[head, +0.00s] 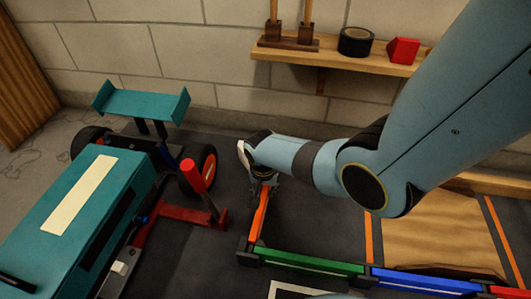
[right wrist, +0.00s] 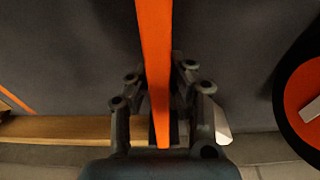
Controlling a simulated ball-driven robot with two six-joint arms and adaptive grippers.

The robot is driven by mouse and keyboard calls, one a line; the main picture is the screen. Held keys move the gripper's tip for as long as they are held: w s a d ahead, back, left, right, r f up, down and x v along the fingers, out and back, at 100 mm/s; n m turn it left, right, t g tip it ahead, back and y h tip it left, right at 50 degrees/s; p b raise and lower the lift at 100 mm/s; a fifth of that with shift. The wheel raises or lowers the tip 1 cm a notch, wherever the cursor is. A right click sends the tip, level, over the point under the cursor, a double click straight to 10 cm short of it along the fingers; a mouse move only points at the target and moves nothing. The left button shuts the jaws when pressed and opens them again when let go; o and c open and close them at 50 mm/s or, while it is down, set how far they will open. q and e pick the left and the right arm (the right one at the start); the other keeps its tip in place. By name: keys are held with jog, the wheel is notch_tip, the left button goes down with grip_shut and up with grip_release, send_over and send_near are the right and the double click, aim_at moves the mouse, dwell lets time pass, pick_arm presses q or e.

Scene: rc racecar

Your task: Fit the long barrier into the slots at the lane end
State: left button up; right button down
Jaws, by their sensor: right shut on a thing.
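The long barrier is an orange bar (head: 259,215) at the left end of the lane. My right gripper (head: 264,178) is shut on its far end, coming in from the right. In the right wrist view the orange barrier (right wrist: 154,60) runs straight away between the gripper's two fingers (right wrist: 160,130). In the head view its near end meets or lies very close to the dark corner post (head: 248,252) by the green barrier. I cannot tell whether it sits in a slot there. The slots themselves are not clearly visible. My left gripper is not in view.
Green (head: 308,262) and blue (head: 425,281) barriers line the near side of the lane. A teal racecar (head: 75,220) with a red part and an orange-rimmed wheel stands left. A wooden shelf (head: 345,60) with tools and black tape (head: 355,41) hangs behind. Brown sheet (head: 440,232) lies right.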

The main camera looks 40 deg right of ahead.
jog(key=shift+f, duration=0.25)
jog(key=c, duration=1.1)
grip_release()
jog(key=shift+c, duration=0.2)
jog(key=shift+r, duration=0.15)
jog(key=r, duration=0.4)
jog(key=a+r, duration=0.1)
jog(key=r, duration=0.2)
jog(key=s+r, duration=0.1)
jog(key=r, duration=0.3)
jog(key=shift+s+a+r, duration=0.1)
jog(key=shift+a+r, duration=0.1)
jog(key=shift+r, duration=0.1)
